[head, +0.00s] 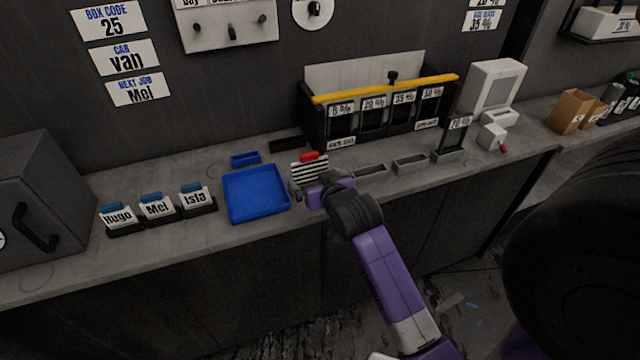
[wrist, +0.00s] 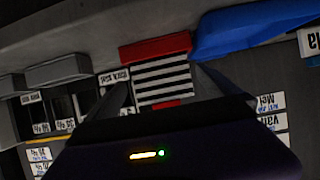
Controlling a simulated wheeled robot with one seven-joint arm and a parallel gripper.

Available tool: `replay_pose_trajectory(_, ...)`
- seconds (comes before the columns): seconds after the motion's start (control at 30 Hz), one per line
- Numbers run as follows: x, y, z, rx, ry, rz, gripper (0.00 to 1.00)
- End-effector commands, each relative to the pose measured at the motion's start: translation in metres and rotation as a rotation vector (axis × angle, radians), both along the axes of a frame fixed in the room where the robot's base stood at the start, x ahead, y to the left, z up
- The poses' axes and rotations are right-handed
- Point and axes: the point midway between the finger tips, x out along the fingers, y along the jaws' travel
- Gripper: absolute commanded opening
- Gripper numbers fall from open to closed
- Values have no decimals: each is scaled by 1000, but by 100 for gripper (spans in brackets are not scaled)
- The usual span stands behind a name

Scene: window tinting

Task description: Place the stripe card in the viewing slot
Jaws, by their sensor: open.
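The stripe card (head: 309,172) has black and white stripes and a red tab on top. It stands upright on the counter just right of the blue tray, its lower part hidden by my gripper. My gripper (head: 315,186) is open close in front of it. In the wrist view the card (wrist: 163,78) shows between the two spread fingers, with red along two opposite edges; contact cannot be told. Small grey slotted holders (head: 370,171) (head: 410,164) are on the counter to the right. Which one is the viewing slot I cannot tell.
A blue tray (head: 231,207) is left of the card, and name-card holders (head: 158,209) stand further left by a dark box (head: 40,205). A rack with a yellow bar (head: 386,88) holds tint samples behind. A 70 % sample (head: 457,136) stands at the right, near a white device (head: 493,88).

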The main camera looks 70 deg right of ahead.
Motion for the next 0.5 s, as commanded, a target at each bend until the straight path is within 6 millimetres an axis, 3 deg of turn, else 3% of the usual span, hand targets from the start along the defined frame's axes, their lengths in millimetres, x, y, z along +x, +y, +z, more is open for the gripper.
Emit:
replay_pose_trajectory(0.2, -18, 21, 13, -1, 0, 0, 100)
replay_pose_trajectory(0.5, -22, 35, 13, -3, 2, 19, 100)
